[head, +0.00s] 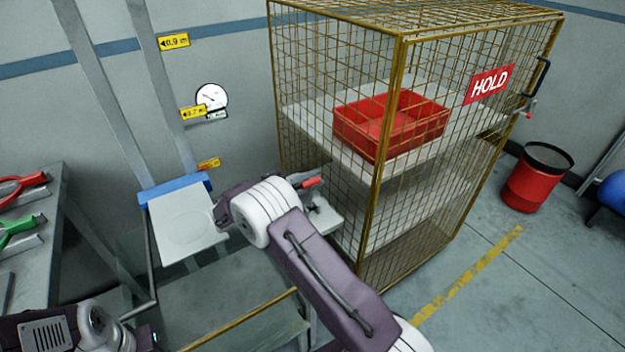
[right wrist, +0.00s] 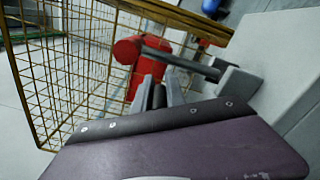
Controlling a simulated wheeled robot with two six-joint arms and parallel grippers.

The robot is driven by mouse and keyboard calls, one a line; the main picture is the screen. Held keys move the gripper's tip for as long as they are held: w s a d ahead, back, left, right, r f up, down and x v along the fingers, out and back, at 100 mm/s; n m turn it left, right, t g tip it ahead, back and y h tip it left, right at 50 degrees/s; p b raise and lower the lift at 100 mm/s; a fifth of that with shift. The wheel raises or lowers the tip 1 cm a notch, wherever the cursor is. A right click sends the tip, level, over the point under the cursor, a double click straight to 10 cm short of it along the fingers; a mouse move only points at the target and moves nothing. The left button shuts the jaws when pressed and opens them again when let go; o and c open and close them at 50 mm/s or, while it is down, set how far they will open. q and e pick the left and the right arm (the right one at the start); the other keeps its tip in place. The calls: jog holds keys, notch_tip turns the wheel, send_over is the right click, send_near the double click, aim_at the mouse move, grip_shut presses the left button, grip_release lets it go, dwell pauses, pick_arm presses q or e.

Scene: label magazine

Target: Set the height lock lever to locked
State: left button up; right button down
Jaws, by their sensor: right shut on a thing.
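The height lock lever (head: 310,182) shows its red grip just past my right wrist, beside the cage's left side. In the right wrist view its red knob (right wrist: 128,50) sits on a dark rod that runs to a grey block (right wrist: 240,88). My right gripper (right wrist: 165,92) is shut on the lever, with its fingers at the rod near the red end. In the head view my wrist hides most of these fingers and the lever's base. Whether the lever stands at locked cannot be told. Part of my left arm shows at the lower left; its fingers are not in view.
A yellow wire cage (head: 400,160) with a red HOLD sign (head: 489,85) and a red tray (head: 360,128) stands close to the lever. A grey platform (head: 185,222) is to the left. A red bin (head: 530,185) stands right of the cage. Floor at the lower right is clear.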

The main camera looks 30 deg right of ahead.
jog(key=shift+f, duration=0.1)
jog(key=c, duration=1.4)
grip_release()
jog(key=shift+o, duration=0.2)
jog(key=shift+a, duration=0.15)
jog(key=a, duration=0.9)
jog(key=shift+s, duration=0.35)
jog(key=shift+d, duration=0.1)
